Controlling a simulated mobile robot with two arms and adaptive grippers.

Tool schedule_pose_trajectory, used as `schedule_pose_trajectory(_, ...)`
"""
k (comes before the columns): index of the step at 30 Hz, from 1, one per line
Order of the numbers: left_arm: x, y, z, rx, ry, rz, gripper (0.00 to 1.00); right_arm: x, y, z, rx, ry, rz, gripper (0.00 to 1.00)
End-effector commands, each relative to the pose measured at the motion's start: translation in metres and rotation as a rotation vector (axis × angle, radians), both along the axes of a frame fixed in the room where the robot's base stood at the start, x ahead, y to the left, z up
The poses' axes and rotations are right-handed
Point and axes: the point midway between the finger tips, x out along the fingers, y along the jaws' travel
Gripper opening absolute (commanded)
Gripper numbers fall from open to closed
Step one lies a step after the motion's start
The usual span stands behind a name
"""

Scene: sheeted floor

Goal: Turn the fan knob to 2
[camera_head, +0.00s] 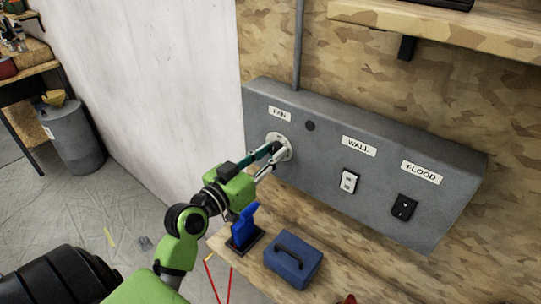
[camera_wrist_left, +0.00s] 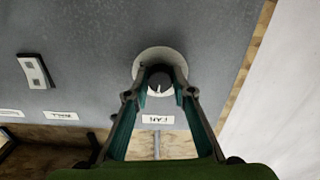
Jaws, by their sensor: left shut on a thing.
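The fan knob (camera_wrist_left: 160,81) is a dark round knob on a pale round dial plate (camera_head: 287,153), below the FAN label (camera_head: 280,114) on a grey control panel (camera_head: 330,140). My left gripper (camera_head: 277,151) reaches the dial, and its fingers hide most of the knob in the head view. In the left wrist view, the left gripper (camera_wrist_left: 160,88) has one finger on each side of the knob and is shut on it. A light pointer mark shows on the knob, but the dial numbers are too small to read. My right gripper is not in view.
The panel also carries a white WALL switch (camera_head: 349,182) and a black FLOOD switch (camera_head: 404,207). A blue box with a handle (camera_head: 293,261) and a blue upright object (camera_head: 244,228) stand on the wooden bench below. A wooden shelf (camera_head: 450,22) juts out above.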

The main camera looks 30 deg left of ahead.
Motion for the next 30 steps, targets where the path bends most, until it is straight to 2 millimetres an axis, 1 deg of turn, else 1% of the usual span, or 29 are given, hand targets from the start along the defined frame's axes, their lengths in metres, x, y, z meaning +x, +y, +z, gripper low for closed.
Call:
schedule_pose_trajectory(1,0.000,0.000,-0.002,0.037,-0.004,-0.003,0.01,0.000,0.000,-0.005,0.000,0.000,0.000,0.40)
schedule_pose_trajectory(6,0.000,0.000,-0.002,0.181,-0.016,-0.003,0.01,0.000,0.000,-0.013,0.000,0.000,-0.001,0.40)
schedule_pose_trajectory(12,0.000,-0.001,-0.001,0.370,-0.030,-0.004,0.01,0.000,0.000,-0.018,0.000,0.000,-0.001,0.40)
schedule_pose_trajectory(20,0.000,0.000,0.001,0.614,-0.050,-0.003,0.01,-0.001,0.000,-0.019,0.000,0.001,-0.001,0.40)
schedule_pose_trajectory(30,0.000,0.000,0.001,0.928,-0.074,-0.004,0.01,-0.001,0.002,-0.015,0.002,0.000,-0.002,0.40)
